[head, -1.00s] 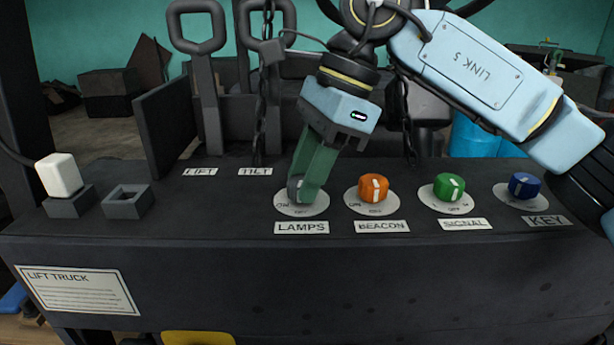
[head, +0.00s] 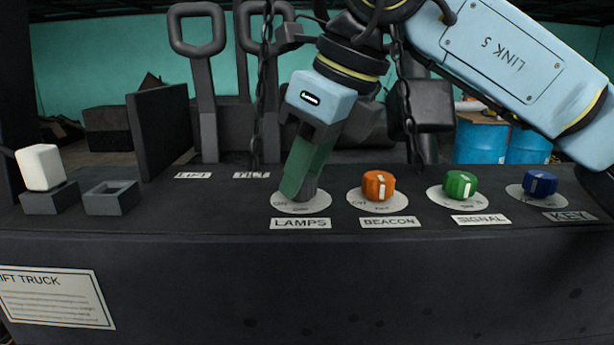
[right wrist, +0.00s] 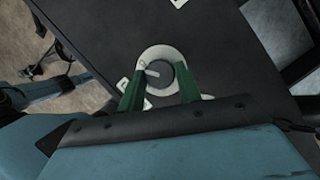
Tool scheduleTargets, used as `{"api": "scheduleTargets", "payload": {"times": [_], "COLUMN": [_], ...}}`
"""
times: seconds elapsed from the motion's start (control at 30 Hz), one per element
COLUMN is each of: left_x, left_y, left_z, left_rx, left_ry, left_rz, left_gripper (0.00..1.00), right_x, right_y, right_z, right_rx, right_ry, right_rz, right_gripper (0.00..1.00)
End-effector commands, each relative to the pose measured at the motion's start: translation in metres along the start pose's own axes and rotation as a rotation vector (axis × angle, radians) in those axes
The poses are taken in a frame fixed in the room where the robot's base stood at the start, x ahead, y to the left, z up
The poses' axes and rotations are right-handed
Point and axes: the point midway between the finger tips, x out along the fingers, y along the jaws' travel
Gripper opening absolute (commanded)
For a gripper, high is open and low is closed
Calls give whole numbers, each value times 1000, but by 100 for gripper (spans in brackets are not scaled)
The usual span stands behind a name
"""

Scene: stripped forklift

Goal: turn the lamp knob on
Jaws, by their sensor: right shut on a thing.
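The lamp knob (head: 309,188) is dark grey and sits on a round pale dial plate above the LAMPS label (head: 300,223). My right gripper (head: 299,186) comes down from above with its green fingers on the knob, which they partly hide. In the right wrist view, the two fingers (right wrist: 160,90) stand on either side of the knob (right wrist: 163,77), shut on it. The knob's white mark points left there, near small dial lettering too small to read fully. "ON" shows at the left of the dial in the head view. My left gripper is out of view.
Right of the lamp knob are the orange beacon knob (head: 378,185), green signal knob (head: 459,184) and blue key knob (head: 539,182). Levers (head: 205,85) and chains (head: 268,90) stand behind. A white block on a holder (head: 42,175) and an empty holder (head: 111,198) are at left.

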Motion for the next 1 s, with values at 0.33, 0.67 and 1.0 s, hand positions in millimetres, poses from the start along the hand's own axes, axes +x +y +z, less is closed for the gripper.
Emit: {"api": "scheduleTargets", "payload": {"times": [0.33,0.67,1.0], "left_x": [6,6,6], "left_y": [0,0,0], "left_z": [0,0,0], "left_rx": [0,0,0], "left_ry": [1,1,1], "left_rz": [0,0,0], "left_gripper": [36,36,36], "right_x": [-1,-1,-1], "right_y": [0,0,0], "right_z": [0,1,0], "right_rx": [69,74,72], "right_ry": [-2,-2,-1], "right_rz": [-31,-31,-30], "right_gripper": [11,11,56]}}
